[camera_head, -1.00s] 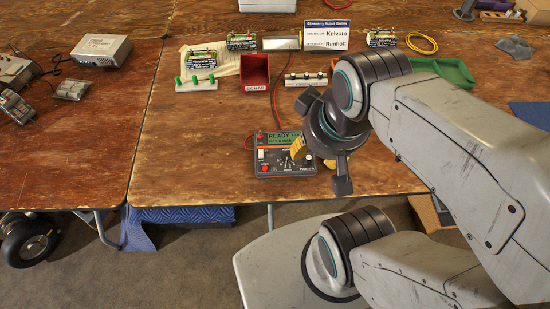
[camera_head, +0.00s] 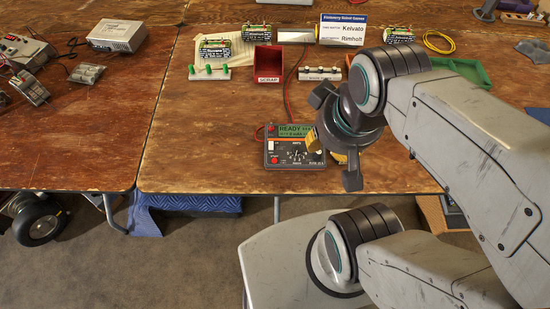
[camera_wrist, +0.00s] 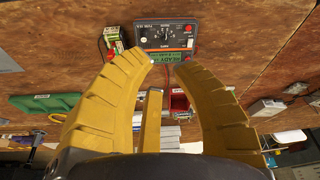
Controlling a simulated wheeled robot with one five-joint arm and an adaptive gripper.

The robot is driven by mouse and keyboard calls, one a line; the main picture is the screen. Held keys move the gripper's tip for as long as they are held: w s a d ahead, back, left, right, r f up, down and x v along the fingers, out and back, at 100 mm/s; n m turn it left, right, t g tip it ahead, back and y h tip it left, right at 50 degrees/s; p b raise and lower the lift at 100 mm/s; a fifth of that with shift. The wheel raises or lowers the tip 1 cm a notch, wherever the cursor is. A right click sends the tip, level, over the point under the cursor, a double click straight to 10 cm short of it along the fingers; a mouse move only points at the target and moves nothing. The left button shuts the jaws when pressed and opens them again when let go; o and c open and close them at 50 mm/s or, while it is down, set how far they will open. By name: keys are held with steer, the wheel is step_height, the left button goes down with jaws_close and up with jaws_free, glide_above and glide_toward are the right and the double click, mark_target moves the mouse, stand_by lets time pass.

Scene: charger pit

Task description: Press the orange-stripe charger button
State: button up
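The charger (camera_head: 292,152) is a dark box with an orange stripe below a green display reading READY, lying near the table's front edge. A red button (camera_head: 274,160) shows at its lower left, and a dial sits at its middle. The charger is upside down at the top of the wrist view (camera_wrist: 153,36), with a red button (camera_wrist: 189,29) on its right. My gripper (camera_head: 325,138) has yellow fingers and hangs at the charger's right side, covering part of it. In the wrist view my gripper (camera_wrist: 164,64) is open and empty, its fingertips apart just below the charger.
A red scrap box (camera_head: 268,62), a green tray (camera_head: 461,70), battery packs (camera_head: 214,48) and a name sign (camera_head: 343,30) stand farther back. Red cables run behind the charger. The wood table (camera_head: 195,150) is clear left of it.

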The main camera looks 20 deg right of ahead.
jaws_close()
steer(key=shift+c, duration=1.9)
jaws_free()
